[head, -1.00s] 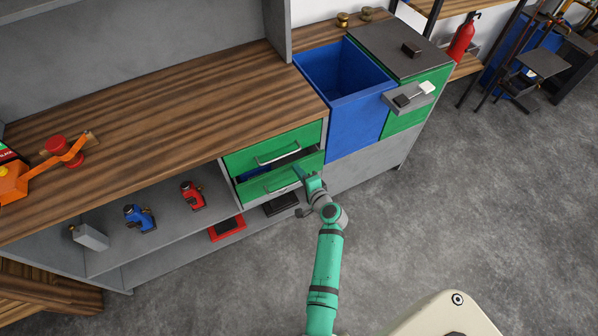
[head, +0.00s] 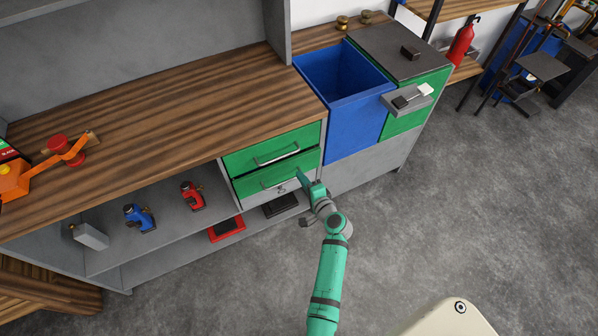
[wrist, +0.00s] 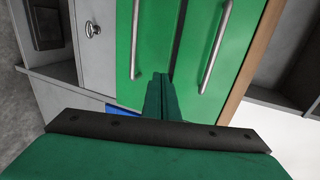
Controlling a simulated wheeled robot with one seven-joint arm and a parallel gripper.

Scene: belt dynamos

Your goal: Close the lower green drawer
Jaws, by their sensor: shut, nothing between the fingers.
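The lower green drawer (head: 248,184) sits under the upper green drawer (head: 245,160) in the workbench. In the wrist view, turned sideways, the lower drawer front (wrist: 155,45) is beside the upper one (wrist: 200,30), each with a bar handle. My gripper (head: 301,174) is shut and empty at the right end of the lower drawer front; it also shows in the wrist view (wrist: 161,90). Whether it touches the front I cannot tell.
A grey panel with a small knob (head: 281,189) lies below the drawer. The open blue bin (head: 352,125) stands to the right. Red (head: 192,195) and blue (head: 139,218) items stand on the lower shelf at left. The floor in front is clear.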

